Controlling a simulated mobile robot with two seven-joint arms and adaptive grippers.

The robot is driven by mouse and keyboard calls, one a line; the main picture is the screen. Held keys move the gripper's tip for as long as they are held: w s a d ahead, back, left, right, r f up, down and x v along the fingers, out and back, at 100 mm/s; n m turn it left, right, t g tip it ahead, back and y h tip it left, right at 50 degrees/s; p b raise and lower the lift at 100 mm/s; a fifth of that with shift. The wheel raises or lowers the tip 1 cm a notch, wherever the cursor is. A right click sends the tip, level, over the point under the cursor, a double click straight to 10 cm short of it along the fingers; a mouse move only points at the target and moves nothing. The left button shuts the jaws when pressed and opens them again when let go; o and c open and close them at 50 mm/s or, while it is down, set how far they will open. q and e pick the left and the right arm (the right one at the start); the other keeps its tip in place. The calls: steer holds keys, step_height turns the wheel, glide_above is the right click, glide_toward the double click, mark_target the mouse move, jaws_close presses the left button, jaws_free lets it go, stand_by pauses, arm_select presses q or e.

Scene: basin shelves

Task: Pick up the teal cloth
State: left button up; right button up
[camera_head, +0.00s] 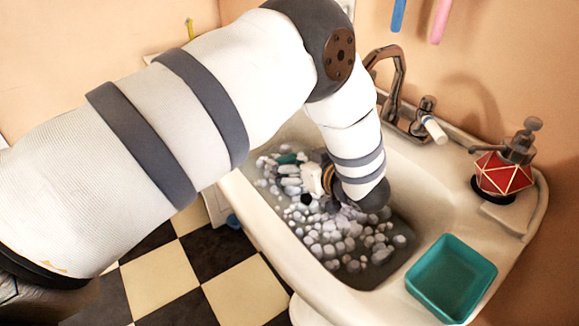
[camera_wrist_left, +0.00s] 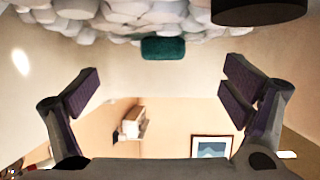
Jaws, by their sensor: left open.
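The teal cloth (camera_head: 287,159) shows as a small teal patch among the pale foam lumps in the basin, near its far left end. In the left wrist view the teal cloth (camera_wrist_left: 163,48) is a small dark teal block at the edge of the foam, ahead of the fingers and roughly centred between them. My left gripper (camera_head: 312,187) is low in the basin, just right of and nearer than the cloth, partly hidden by its own wrist. Its fingers (camera_wrist_left: 163,88) are spread apart with nothing between them. My right gripper is out of view.
The white basin (camera_head: 275,228) has raised walls around the foam (camera_head: 330,235). A tap (camera_head: 395,85) stands at the back. A red soap dispenser (camera_head: 503,172) and a teal open tray (camera_head: 450,278) stand on the right rim. A dark round thing (camera_wrist_left: 258,10) shows in the wrist view.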

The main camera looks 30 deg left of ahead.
mark_target(289, 158)
arm_select(q)
steer(key=x, duration=0.5)
steer(key=shift+a+f, duration=0.1)
steer(key=shift+f, duration=0.05)
steer(key=c, duration=1.5)
steer(key=shift+c, duration=0.2)
